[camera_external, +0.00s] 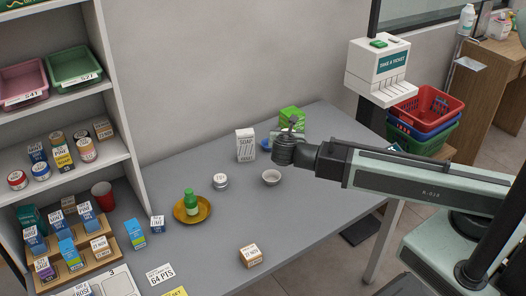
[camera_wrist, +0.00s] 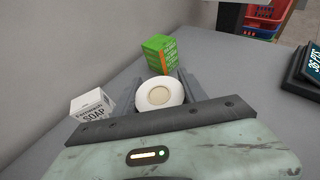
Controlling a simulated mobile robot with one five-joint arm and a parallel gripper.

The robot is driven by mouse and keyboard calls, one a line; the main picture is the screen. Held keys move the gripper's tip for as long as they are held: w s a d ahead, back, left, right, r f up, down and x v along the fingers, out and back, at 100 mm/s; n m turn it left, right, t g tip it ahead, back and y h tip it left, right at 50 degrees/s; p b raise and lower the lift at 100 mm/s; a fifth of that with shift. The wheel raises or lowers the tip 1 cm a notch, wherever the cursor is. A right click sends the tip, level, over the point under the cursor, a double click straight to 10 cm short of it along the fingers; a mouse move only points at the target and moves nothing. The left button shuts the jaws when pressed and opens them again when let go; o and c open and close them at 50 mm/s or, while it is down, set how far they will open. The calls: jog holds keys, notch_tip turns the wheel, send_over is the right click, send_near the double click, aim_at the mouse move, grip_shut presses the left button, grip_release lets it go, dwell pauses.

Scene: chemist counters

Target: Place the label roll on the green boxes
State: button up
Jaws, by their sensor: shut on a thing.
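The label roll (camera_wrist: 158,95) is a white ring with a tan middle. In the wrist view it sits between the two dark fingers of my gripper (camera_wrist: 160,86), which is shut on it. The green boxes (camera_wrist: 158,55) stand just beyond the roll in the wrist view. In the external view the green boxes (camera_external: 291,114) are at the far end of the grey counter, and my gripper (camera_external: 290,130) is in front of them, covering their lower part. The roll cannot be made out clearly in the external view.
A white soap box (camera_wrist: 92,104) stands left of my gripper; it also shows in the external view (camera_external: 245,145). A ticket machine (camera_external: 378,70) stands beyond the counter.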

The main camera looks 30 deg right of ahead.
jog(key=w+d+r+m+g+h+p, duration=0.1)
jog(key=d+m+g, duration=0.1)
jog(key=d, duration=0.7)
jog(key=w+d+r+m+g+h, duration=0.1)
jog(key=w+d+h, duration=0.1)
jog(key=d, duration=0.7)
jog(key=b, duration=0.1)
send_over(294, 109)
jog(key=shift+s+d+f+y, duration=0.1)
jog(key=shift+s+f+y, duration=0.05)
jog(key=shift+f, duration=0.3)
jog(key=shift+s+d+f+y, duration=0.1)
jog(key=shift+f+y, duration=0.05)
jog(key=shift+f, duration=0.3)
jog(key=f+b, duration=0.4)
jog(key=shift+w+a, duration=0.1)
jog(key=shift+w, duration=0.2)
jog(key=shift+r, duration=0.25)
jog(key=shift+f, duration=0.15)
jog(key=o, duration=1.4)
